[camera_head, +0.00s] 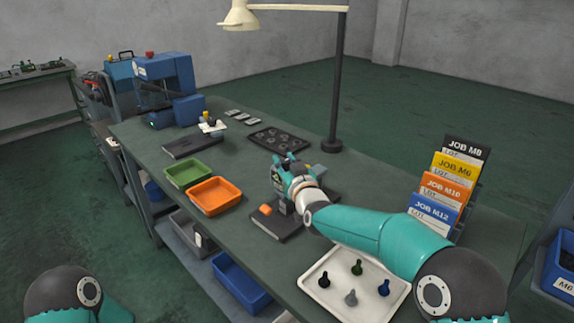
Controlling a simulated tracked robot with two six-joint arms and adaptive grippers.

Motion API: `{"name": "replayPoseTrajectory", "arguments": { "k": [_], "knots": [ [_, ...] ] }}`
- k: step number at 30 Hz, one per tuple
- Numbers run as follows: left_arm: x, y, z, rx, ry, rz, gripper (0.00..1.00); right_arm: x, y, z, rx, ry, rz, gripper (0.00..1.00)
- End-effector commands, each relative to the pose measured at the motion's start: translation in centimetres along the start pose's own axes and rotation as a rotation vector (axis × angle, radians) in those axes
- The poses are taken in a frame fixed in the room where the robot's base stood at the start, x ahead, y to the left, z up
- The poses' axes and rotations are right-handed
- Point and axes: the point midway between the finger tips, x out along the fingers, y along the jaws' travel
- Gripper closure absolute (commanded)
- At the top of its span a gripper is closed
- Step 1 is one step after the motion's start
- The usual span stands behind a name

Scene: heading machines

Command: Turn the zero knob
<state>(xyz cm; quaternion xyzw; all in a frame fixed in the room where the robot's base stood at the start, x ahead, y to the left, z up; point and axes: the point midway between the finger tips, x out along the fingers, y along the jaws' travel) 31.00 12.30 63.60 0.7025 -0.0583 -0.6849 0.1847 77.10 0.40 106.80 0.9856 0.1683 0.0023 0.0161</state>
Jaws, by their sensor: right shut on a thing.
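My right gripper (286,168) reaches in from the right to a small bench device on a dark base plate (290,229) in the middle of the table. It is shut at the upper part of the device, on what appears to be the zero knob. The knob is hidden behind the fingers and wrist, so its turn cannot be seen. A dark upright part of the device (277,184) and an orange block (265,210) at its foot show beside the gripper. Of my left arm only a rounded joint shows at the bottom left; its gripper is out of view.
Green (187,173) and orange (215,196) trays stand left of the device. A lamp post (337,90) rises behind it. A white tray (327,292) with several small knobbed parts lies under my right forearm. Job cards (444,190) stand in a rack at the right.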

Motion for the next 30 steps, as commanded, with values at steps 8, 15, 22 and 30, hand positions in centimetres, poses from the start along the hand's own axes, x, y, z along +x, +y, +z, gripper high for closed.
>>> {"name": "replayPoseTrajectory", "arguments": {
  "k": [8, 15, 22, 30],
  "knots": [
    [2.2, -0.8, 0.0, 0.0, 0.0, 0.0, 0.6, 0.0, 0.3, 0.2, -0.005, 0.007, -0.08, 1.0],
    [0.6, -0.2, 0.0, 0.0, 0.0, 0.0, 0.6, 0.0, 0.3, -0.6, -0.003, 0.006, -0.196, 1.0],
    [-3.8, 1.4, 0.0, 0.0, 0.0, 0.0, 0.6, 0.0, 0.4, -1.0, 0.001, 0.007, -0.314, 1.0],
    [-7.8, 2.8, 0.0, 0.0, 0.0, 0.0, 0.6, 0.0, 0.3, -0.7, 0.0, 0.013, -0.429, 1.0]
  ]
}}
